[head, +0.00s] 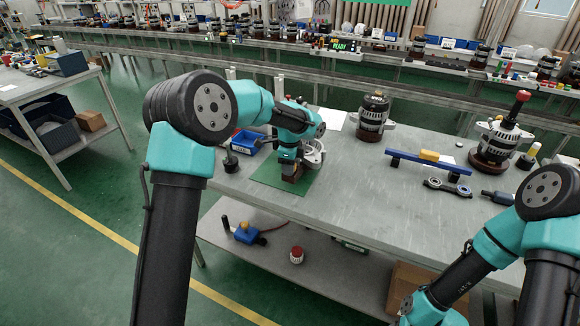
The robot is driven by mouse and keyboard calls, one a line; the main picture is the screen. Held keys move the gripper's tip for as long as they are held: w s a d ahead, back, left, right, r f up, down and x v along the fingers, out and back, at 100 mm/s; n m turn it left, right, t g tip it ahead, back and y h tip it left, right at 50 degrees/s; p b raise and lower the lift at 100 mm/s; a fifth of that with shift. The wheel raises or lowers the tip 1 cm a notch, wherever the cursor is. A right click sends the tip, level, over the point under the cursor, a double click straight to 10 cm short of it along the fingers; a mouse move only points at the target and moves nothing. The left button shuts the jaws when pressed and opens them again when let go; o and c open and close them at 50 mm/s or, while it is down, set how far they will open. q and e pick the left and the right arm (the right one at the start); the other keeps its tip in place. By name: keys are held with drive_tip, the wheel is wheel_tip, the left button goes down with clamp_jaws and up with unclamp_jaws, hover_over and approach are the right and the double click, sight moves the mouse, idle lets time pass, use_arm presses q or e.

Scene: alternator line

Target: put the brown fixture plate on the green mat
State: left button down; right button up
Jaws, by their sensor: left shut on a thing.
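The green mat (268,175) lies flat on the near left part of the grey workbench. My left gripper (291,173) points down over the mat and is shut on a small brown piece (292,179), which looks like the brown fixture plate. The brown piece is over the mat; I cannot tell whether it touches it. My left wrist and fingers hide much of it. My right arm comes in at the lower right, and its gripper is outside the picture.
A blue bin (244,142) and a dark peg (230,161) stand left of the mat. An alternator (372,118) stands behind it, another (498,138) at the right. A blue bar (428,165) and a two-ring link (447,187) lie on the bench. The bench front is clear.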

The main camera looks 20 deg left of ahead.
use_arm(q)
drive_tip(key=shift+w+f, duration=0.15)
drive_tip(key=shift+f, duration=1.6)
drive_tip(key=c, duration=0.6)
unclamp_jaws()
drive_tip(key=shift+f, duration=0.1)
drive_tip(key=shift+c, duration=0.2)
wheel_tip(320, 180, up, 12)
drive_tip(key=shift+r, duration=0.15)
